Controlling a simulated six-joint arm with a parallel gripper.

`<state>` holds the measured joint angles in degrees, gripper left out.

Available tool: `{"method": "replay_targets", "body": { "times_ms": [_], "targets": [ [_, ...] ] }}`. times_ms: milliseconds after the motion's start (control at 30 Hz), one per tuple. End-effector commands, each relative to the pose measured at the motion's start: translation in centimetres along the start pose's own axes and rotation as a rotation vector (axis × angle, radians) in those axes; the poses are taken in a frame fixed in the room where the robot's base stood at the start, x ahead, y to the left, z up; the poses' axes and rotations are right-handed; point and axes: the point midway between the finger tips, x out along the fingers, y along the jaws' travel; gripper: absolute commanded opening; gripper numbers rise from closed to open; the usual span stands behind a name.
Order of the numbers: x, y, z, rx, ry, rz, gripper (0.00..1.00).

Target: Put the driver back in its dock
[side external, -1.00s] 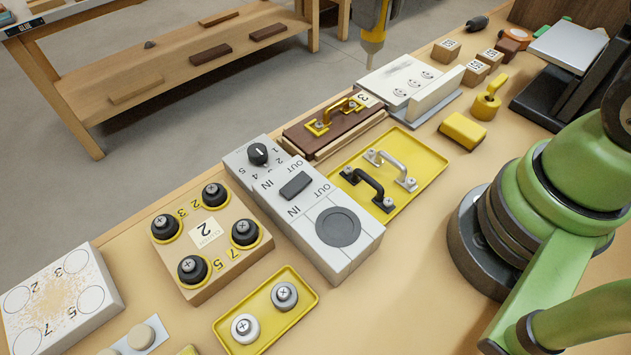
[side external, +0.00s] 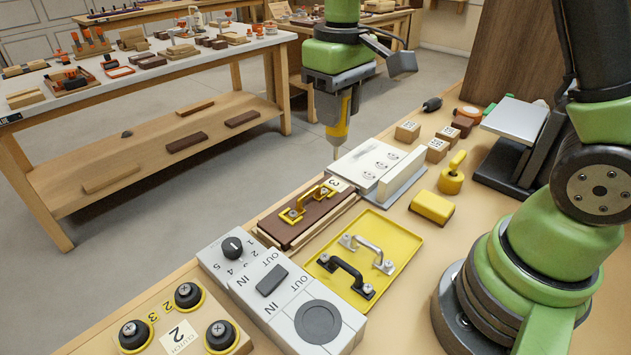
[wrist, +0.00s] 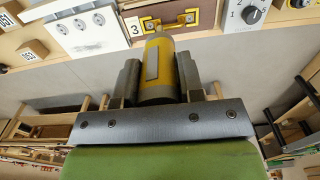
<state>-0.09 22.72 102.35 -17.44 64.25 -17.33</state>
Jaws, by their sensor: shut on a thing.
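The driver (side external: 340,128) is yellow and grey with a thin tip pointing down. In the wrist view the driver (wrist: 158,72) sits between my two grey fingers. A grey box (side external: 283,290) has a numbered dial, a dark switch marked IN and OUT and a dark round area (side external: 318,322) at its near end. I cannot tell for sure that this round area is the dock. The driver is well apart from the box.
A brown block with a yellow handle (side external: 312,205) and a white board (side external: 366,163) lie along the far edge. A yellow tray (side external: 391,271) holds two handles. A wooden block with black knobs (side external: 180,325) is at the lower left. Floor is open beyond the bench.

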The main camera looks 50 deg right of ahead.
Motion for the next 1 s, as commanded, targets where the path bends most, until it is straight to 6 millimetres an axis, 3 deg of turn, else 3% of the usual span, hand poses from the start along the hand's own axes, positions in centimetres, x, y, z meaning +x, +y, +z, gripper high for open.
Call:
{"method": "replay_targets", "body": {
  "times_ms": [133,267,400,600,800,1000],
  "targets": [
    [0.3,-1.9,0.4,-0.009,-0.001,0.0,0.15],
    [1.2,-5.9,1.8,-0.019,-0.003,0.002,0.14],
    [2.3,-10.9,4.6,-0.023,-0.004,0.003,0.14],
    [3.6,-15.9,9.3,-0.018,-0.001,0.002,0.14],
    [4.3,-17.9,12.2,-0.006,-0.001,0.001,0.15],
    [5.2,-18.2,12.7,-0.001,-0.001,0.002,0.15]
  ]
}}
